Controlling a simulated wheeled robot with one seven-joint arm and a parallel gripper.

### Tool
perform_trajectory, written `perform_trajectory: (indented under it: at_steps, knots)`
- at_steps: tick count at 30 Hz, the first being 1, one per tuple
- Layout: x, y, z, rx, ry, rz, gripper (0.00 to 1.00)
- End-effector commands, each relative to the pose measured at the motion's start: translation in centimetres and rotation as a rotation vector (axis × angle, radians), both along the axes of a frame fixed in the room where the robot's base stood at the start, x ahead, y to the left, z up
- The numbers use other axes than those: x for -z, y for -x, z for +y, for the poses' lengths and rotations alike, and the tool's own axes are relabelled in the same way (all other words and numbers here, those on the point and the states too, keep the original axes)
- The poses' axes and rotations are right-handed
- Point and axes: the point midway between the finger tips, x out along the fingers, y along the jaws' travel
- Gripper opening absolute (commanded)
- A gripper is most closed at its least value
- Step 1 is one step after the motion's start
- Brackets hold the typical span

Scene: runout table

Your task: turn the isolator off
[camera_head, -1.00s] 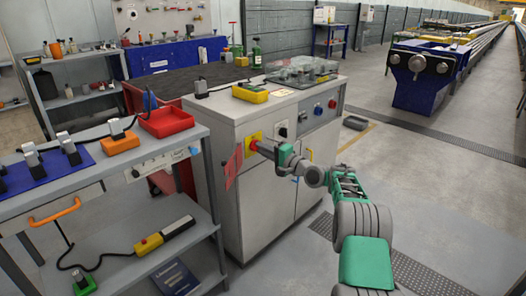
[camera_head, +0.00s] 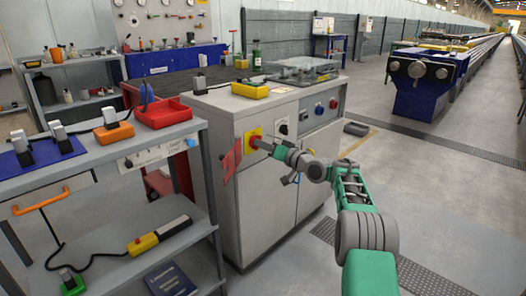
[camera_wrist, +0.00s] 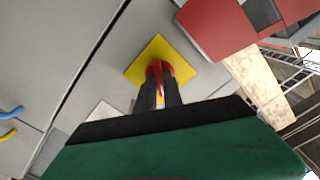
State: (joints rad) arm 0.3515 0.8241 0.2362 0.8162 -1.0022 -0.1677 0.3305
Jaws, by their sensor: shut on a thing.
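The isolator is a red knob (camera_wrist: 158,68) on a square yellow plate (camera_wrist: 186,50), mounted on the front of the grey cabinet. The plate also shows in the head view (camera_head: 254,135). My gripper (camera_wrist: 161,88) is shut on the red knob, with one dark finger on each side of it. In the wrist view the plate sits tilted relative to my fingers. The fingers hide part of the knob, and I cannot read its position mark.
A grey shelf cart (camera_head: 170,138) stands close on the left.

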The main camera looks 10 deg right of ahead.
Motion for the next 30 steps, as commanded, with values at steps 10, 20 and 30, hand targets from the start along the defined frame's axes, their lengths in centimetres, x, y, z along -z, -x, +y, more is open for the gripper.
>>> perform_trajectory:
  at_steps: [10,20,30]
  knots:
    - [0.21,-0.08,-0.07,0.004,0.253,-0.187,0.0]
    - [0.06,-0.08,-0.1,0.004,0.418,-0.305,0.0]
    - [-0.12,-0.09,-0.12,0.005,0.475,-0.346,0.0]
